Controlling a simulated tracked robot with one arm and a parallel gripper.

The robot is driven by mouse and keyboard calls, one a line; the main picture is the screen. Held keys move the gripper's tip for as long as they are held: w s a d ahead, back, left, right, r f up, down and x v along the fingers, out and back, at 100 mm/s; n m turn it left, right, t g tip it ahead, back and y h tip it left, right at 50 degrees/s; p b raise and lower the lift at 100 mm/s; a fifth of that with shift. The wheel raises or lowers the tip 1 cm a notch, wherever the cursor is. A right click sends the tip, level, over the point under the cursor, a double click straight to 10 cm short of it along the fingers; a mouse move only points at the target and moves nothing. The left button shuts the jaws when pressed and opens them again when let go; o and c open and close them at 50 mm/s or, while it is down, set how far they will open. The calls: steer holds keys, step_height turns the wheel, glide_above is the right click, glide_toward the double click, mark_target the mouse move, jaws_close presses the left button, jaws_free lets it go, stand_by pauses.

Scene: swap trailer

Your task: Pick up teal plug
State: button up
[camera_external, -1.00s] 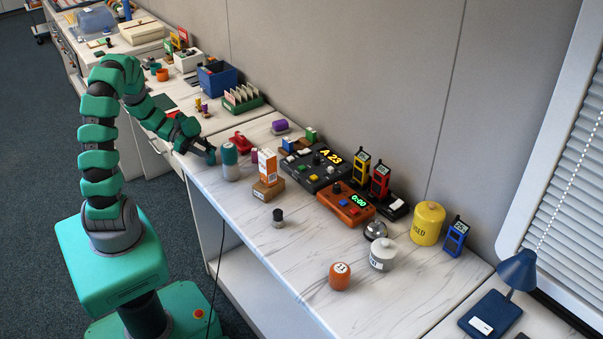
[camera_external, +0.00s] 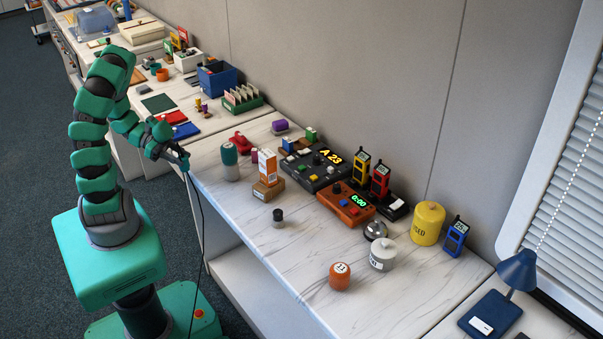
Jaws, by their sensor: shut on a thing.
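My gripper (camera_external: 181,158) is at the end of my green arm, at the left front edge of the marble-topped counter. It is shut on the teal plug (camera_external: 185,166), which is small and mostly covered by the fingers. A thin black cable (camera_external: 199,215) hangs from the plug in front of the counter to the floor by my base.
The counter's front middle is largely clear.

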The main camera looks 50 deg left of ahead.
steer(key=s+b, duration=0.2)
steer(key=s+d+b, duration=0.1)
steer(key=b, duration=0.2)
steer(key=shift+s+d+r, duration=0.15)
steer(key=shift+s, duration=0.25)
